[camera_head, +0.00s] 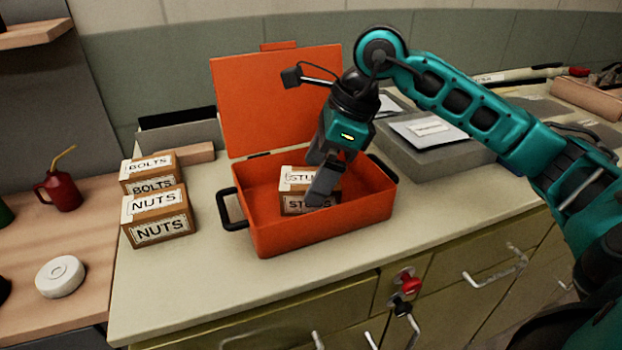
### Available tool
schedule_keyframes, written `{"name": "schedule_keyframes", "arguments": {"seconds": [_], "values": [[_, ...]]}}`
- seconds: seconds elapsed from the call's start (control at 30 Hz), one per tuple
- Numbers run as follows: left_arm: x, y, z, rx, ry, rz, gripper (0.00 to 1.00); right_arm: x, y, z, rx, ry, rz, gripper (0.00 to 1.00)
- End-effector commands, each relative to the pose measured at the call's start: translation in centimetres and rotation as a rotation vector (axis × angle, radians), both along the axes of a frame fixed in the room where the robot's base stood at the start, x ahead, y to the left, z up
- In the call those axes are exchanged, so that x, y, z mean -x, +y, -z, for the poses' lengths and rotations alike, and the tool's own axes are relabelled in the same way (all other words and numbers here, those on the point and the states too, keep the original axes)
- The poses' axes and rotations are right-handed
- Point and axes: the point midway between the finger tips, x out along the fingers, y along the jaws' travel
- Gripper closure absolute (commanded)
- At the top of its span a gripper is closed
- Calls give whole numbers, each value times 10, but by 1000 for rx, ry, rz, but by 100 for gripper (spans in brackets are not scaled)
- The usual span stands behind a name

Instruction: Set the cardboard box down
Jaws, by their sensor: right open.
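A cardboard box labelled STUDS (294,180) sits inside the open orange toolbox (270,238), near the middle of its floor. My right gripper (318,200) reaches down into the toolbox from above. Its jaws are open, and a finger covers the right part of the STUDS label. I cannot tell whether the fingers touch the box. Two more cardboard boxes, BOLTS (150,172) and NUTS (158,216), stand on the counter left of the toolbox. My left gripper is not in view.
The toolbox lid (275,100) stands raised at the back. Black handles stick out at both sides. A grey case with papers (430,135) lies to the right. A red oil can (62,190) and white roll (60,276) are on the left bench. The counter's front strip is clear.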

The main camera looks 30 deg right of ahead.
Motion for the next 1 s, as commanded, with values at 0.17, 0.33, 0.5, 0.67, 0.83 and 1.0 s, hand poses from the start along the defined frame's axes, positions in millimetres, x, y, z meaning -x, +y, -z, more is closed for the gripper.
{"name": "schedule_keyframes", "arguments": {"seconds": [0.17,0.33,0.5,0.67,0.83,1.0], "values": [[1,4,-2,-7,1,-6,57,8,-14,-41,2,-4,3,4],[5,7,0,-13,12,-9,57,15,-23,-68,1,-3,2,4],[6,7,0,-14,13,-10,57,18,-27,-80,1,-1,0,4],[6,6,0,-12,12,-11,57,19,-28,-82,0,0,0,4],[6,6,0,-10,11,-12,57,19,-28,-82,0,0,0,4],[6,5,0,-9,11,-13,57,19,-28,-82,0,0,0,4]]}}
